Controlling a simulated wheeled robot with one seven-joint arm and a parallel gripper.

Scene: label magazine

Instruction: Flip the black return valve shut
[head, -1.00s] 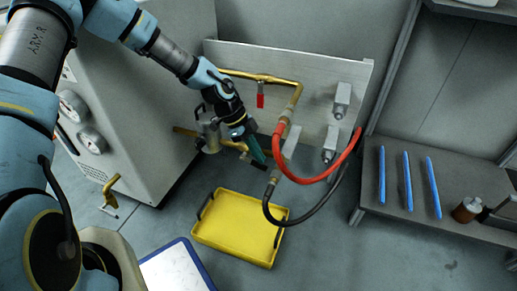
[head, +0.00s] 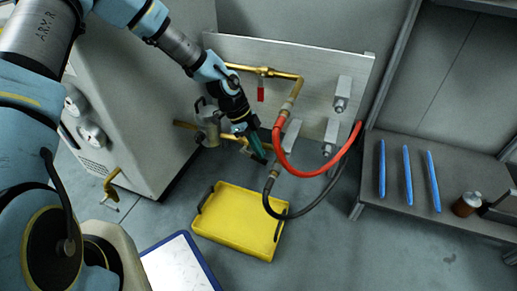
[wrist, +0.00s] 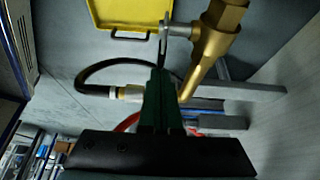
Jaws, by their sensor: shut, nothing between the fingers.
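My gripper (head: 263,158) is shut and empty, pointing down at the lower brass return pipe (head: 235,138) in the head view. Its green fingers (wrist: 160,75) are together in the wrist view. The return valve's brass body (wrist: 217,38) is just right of and beyond the fingertips, with a pale metal nut (wrist: 180,30) on its side. A thin dark lever (wrist: 163,45), seen nearly edge-on, runs from the nut toward the fingertips. Touching or a small gap, I cannot tell. In the head view my gripper hides the black lever.
A red-handled valve (head: 261,94) is on the upper pipe. A red hose (head: 318,174) and a black hose (head: 290,222) loop close by on the right. A yellow tray (head: 238,222) lies below on the floor. A grey cabinet (head: 140,110) stands at left.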

